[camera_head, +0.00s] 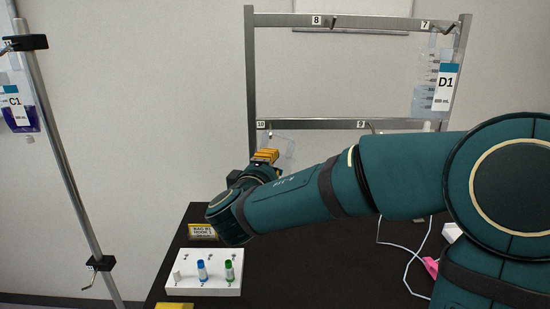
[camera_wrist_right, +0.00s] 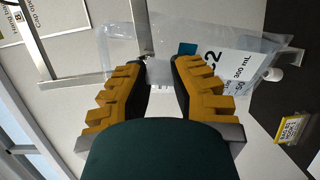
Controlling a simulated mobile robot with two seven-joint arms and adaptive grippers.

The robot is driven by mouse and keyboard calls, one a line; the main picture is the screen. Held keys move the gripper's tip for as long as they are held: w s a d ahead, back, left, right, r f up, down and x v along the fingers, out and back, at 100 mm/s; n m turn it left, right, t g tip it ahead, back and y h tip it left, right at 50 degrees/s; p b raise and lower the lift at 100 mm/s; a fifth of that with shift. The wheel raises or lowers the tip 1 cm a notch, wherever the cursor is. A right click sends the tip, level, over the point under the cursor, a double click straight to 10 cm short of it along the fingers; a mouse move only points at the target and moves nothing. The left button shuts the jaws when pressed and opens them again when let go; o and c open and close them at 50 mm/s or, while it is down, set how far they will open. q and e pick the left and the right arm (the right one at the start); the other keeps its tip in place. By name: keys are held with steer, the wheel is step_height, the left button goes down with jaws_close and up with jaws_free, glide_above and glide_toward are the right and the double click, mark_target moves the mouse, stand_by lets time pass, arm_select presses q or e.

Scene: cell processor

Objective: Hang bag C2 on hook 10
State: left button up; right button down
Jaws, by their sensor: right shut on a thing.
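My right gripper (camera_head: 266,156) is just in front of the rack's lower bar, near the hook 10 label (camera_head: 261,125). In the right wrist view its yellow fingers (camera_wrist_right: 160,72) are shut on the top part of clear bag C2 (camera_wrist_right: 232,45), which looks empty. The bag's white label reads C2 300 mL. In the head view a faint part of the bag (camera_head: 282,143) shows behind the gripper, by the lower bar. Whether the bag touches hook 10 cannot be told; the hook is mostly hidden. My left gripper is not in view.
Bag D1 (camera_head: 445,88) hangs at the rack's upper right, by label 7. Hook 8 (camera_head: 333,22) is bare. Bag C1 (camera_head: 18,110) with blue liquid hangs on a left pole. A white vial block (camera_head: 205,284) and a yellow sign (camera_head: 203,231) stand on the black table.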

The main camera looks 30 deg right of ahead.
steer(key=shift+w+d, duration=0.15)
steer(key=shift+w, duration=0.05)
steer(key=shift+w+d+r+p, duration=0.1)
steer(key=shift+w+d+p, duration=0.2)
steer(key=shift+w+p, duration=0.25)
steer(key=w+d+f+b, duration=0.1)
steer(key=w+d+f, duration=0.2)
steer(key=w, duration=0.3)
steer(key=shift+w+d+b, duration=0.3)
steer(key=shift+d+b, duration=0.05)
steer(key=shift+d, duration=0.2)
steer(key=shift+f+b, duration=0.25)
steer(key=shift+b, duration=0.5)
stand_by(0.4)
